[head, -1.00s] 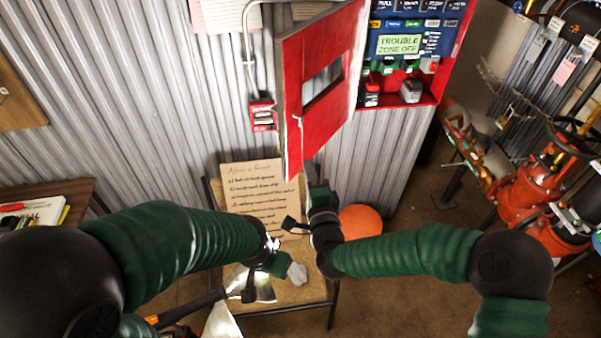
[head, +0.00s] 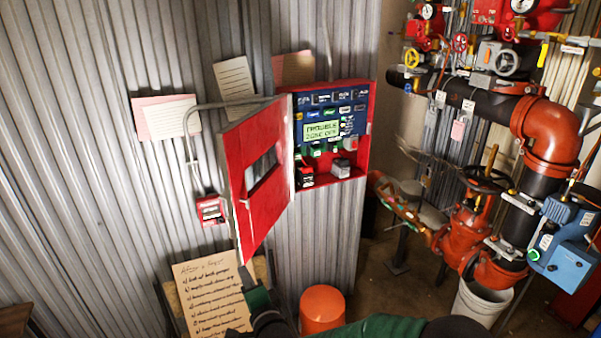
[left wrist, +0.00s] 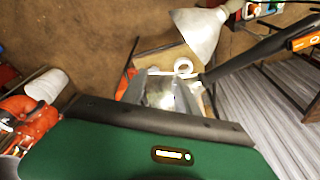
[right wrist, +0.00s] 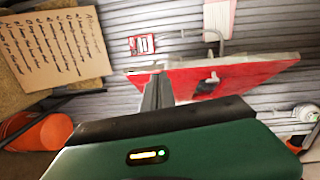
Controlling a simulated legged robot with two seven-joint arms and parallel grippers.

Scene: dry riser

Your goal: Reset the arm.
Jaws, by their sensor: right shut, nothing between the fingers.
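The red alarm panel (head: 332,150) hangs on the corrugated wall, and its display reads "TROUBLE ZONE OFF". Its red door (head: 262,175) stands open to the left. My right gripper (right wrist: 157,92) is shut and empty, its tips close to the door in the right wrist view; I cannot tell whether they touch. In the head view only its green body and part of my arm show at the bottom. My left gripper (left wrist: 165,95) is over a stand with a shiny sheet; its finger opening is unclear. It is outside the head view.
A handwritten card (head: 213,295) stands below the door. A red pull station (head: 210,210) is on the wall. An orange rounded object (head: 322,309) stands below the panel. Red pipes and valves (head: 548,130) fill the right. A white cone (left wrist: 197,35) is near my left gripper.

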